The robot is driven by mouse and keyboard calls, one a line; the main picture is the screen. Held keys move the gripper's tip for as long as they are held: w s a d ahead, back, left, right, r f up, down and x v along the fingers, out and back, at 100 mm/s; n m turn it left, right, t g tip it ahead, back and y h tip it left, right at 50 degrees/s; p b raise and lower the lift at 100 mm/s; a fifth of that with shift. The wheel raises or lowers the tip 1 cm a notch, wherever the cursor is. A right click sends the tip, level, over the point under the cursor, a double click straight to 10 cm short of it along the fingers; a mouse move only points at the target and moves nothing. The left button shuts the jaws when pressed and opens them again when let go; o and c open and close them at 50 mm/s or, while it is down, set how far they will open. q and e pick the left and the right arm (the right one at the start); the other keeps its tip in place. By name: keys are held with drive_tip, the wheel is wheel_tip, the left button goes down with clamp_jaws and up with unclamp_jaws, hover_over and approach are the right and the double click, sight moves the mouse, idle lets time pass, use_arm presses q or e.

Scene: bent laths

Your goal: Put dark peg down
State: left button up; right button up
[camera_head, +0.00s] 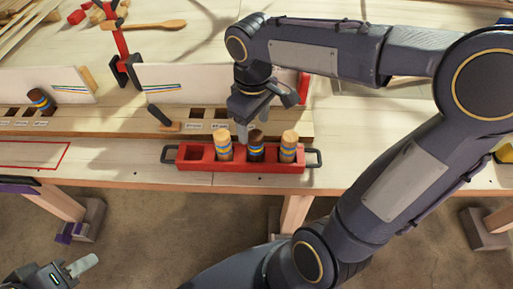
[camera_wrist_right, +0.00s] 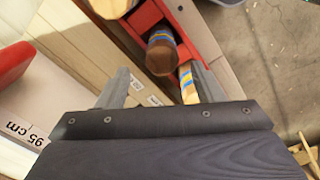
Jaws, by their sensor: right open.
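A dark peg (camera_head: 256,148) with blue and yellow bands stands in the red tray (camera_head: 192,166), between two light pegs (camera_head: 224,146) (camera_head: 288,148). In the right wrist view the dark peg (camera_wrist_right: 161,55) shows beyond the fingertips, with one light peg (camera_wrist_right: 187,82) close by. My right gripper (camera_head: 245,132) is open just above the tray, by the dark peg's upper left side. Its two fingers (camera_wrist_right: 162,80) are apart with nothing held between them. Another dark banded peg (camera_head: 40,100) stands in the wooden board at the far left. My left gripper (camera_head: 72,270) is at the bottom left corner, away from the table.
The tray has dark handles (camera_head: 313,157) at its ends and lies along the table's front edge. Behind it are a board with square holes (camera_head: 197,113) and white upright panels (camera_head: 180,83).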

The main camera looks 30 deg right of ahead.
sight(256, 135)
drive_tip(key=f, duration=0.4)
drive_tip(key=s+f, duration=0.1)
drive_tip(key=f, duration=0.1)
drive_tip(key=shift+f, duration=0.15)
drive_tip(key=shift+c, duration=0.3)
drive_tip(key=c, duration=1.1)
